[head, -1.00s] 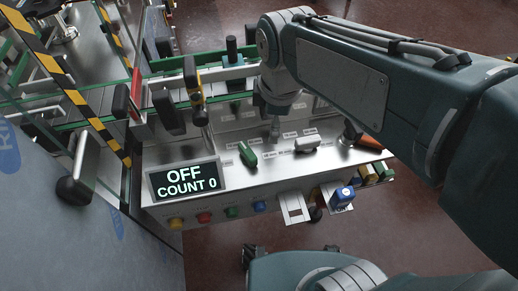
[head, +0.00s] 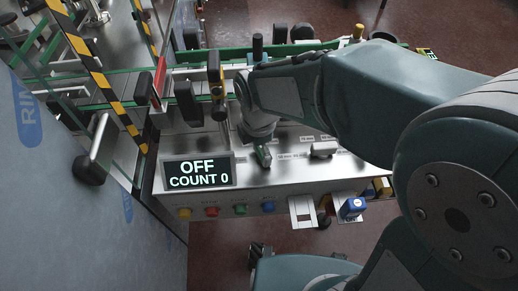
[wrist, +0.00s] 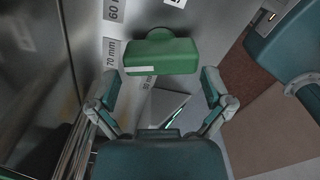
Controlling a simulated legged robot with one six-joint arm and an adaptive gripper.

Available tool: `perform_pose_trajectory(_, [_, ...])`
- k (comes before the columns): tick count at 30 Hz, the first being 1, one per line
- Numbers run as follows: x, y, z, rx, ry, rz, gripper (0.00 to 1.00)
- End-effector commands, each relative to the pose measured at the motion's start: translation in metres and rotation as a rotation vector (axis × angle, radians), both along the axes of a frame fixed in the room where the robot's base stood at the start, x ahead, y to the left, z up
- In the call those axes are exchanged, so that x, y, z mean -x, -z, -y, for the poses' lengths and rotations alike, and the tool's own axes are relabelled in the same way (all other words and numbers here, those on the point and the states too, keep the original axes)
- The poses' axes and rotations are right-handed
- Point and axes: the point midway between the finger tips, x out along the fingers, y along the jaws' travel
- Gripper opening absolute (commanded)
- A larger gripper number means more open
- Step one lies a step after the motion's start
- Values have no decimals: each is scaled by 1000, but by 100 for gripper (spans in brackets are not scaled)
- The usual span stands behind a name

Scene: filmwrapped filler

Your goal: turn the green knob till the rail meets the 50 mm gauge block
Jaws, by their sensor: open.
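The green knob (head: 263,156) stands on the steel panel, to the right of the display, with my gripper (head: 261,142) over it and partly hiding it. In the wrist view the green knob (wrist: 160,54) lies crosswise just beyond my gripper's fingertips (wrist: 160,88). The fingers are spread with nothing between them, one toward each end of the knob. Labels reading 60 mm and 70 mm (wrist: 111,53) sit beside the knob. A green-edged rail (head: 190,69) runs across the back. I cannot make out the 50 mm gauge block or whether the rail touches it.
The display (head: 198,172) reads OFF, COUNT 0. Several coloured buttons (head: 240,209) line the front face. A blue item (head: 352,207) is at front right.

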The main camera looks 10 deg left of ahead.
Motion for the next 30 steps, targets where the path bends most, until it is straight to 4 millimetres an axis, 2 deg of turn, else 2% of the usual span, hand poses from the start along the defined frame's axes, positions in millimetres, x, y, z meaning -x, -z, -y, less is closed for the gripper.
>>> perform_pose_trajectory(4, [0,10,0,-1,1,1,100])
perform_pose_trajectory(12, [0,11,0,-1,1,2,100])
perform_pose_trajectory(14, [0,11,0,-1,1,2,73])
perform_pose_trajectory(15, [0,11,0,-1,1,2,55])
perform_pose_trajectory(16, [0,11,0,-1,1,2,42])
perform_pose_trajectory(30, [-1,11,-1,-3,63,4,42])
